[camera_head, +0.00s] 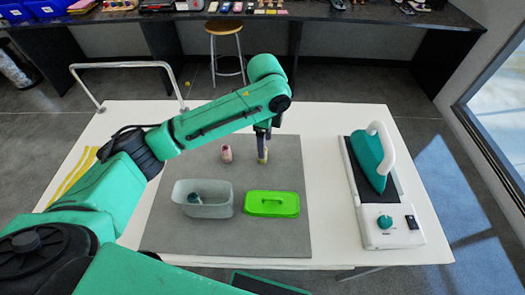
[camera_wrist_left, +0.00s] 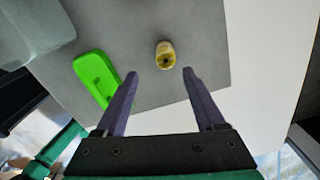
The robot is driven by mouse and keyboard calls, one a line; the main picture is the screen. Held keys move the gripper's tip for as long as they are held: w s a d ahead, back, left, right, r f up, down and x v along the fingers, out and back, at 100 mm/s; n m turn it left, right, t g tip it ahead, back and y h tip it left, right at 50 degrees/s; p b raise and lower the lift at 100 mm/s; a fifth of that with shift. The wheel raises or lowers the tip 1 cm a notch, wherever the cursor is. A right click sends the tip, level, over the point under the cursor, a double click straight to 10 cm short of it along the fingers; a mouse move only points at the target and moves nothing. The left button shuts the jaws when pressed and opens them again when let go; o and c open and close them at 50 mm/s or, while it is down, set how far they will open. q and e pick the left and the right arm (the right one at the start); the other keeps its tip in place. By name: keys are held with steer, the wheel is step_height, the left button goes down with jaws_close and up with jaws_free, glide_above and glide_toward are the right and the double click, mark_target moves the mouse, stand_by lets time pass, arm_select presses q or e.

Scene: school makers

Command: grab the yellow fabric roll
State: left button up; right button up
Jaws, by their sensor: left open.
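The yellow fabric roll (camera_head: 263,157) stands upright on the grey mat (camera_head: 290,232), near the mat's far part. I cannot tell the exact height gap to the roll. My right gripper is in neither view.
A pink roll (camera_head: 226,153) stands to the left. A translucent bin (camera_head: 203,211) with a teal item inside and a bright green lid (camera_head: 272,204) are nearer. A teal iron (camera_head: 368,165) rests on its white station (camera_head: 390,236) at right. The mat right of the roll is clear.

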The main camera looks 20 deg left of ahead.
arm_select(q)
steer(key=f, duration=0.2)
steer(key=f+p, duration=0.1)
steer(key=f, duration=0.1)
steer(key=w+a+f+p, duration=0.1)
steer(key=f, duration=0.2)
steer(key=shift+s+f, duration=0.1)
steer(key=shift+f, duration=0.1)
steer(key=shift+c, duration=0.3)
jaws_close()
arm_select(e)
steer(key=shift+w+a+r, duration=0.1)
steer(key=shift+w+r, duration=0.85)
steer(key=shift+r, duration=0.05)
